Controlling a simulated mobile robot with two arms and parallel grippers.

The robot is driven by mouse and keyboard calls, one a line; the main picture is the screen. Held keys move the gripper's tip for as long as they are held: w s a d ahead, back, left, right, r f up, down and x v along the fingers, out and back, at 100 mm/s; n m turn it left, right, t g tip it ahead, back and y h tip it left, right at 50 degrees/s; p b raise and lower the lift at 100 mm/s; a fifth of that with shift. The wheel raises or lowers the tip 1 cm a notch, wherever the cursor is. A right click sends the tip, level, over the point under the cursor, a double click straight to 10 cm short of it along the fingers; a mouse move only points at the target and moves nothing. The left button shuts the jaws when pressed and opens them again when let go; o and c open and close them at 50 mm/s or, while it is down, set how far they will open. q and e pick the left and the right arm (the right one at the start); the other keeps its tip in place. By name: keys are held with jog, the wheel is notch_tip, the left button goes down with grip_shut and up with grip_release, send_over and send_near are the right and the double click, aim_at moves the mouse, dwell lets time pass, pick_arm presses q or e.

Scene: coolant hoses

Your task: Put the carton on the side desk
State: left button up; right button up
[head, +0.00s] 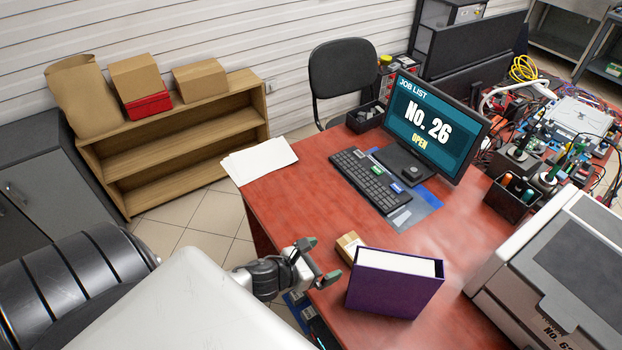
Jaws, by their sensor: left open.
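A small brown carton (348,247) sits on the red desk (300,205), close to its near edge. My left gripper (322,262) is open and just left of the carton, with its fingers apart and nothing seen between them. I cannot tell how far the fingertips are from the carton. A purple box file (394,288) stands right beside the carton and hides part of its lower right side. My right gripper is not in view.
A monitor (434,122), keyboard (369,180) and papers (259,160) occupy the desk; a grey machine (560,270) is at right. Bare desk lies left of the keyboard. A wooden shelf (180,136) at left bears larger boxes (200,80) and a paper bag (84,97).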

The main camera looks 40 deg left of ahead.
pick_arm(q)
jog(key=shift+v, duration=1.7)
dwell(0.3)
